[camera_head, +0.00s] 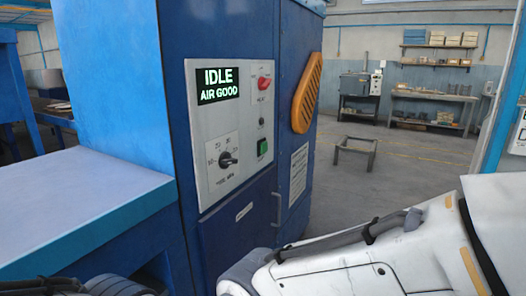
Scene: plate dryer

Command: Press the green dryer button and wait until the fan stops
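The plate dryer (170,110) is a tall blue cabinet left of the middle of the head view. Its grey control panel (208,125) faces me. The green dryer button (262,147) is on the right side of the panel, below a red knob (264,82). A lit display (218,84) reads "IDLE AIR GOOD". Whether the button is pressed in cannot be told. No gripper fingers show in the view. A white arm part of mine fills the lower right, and dark parts of mine show at the bottom left.
A black rotary dial (228,159) sits low on the panel. An orange guard (307,93) is on the dryer's right side, above a door handle (277,209). A blue ledge (75,205) juts out at left. A low metal frame (356,150) stands on open floor behind.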

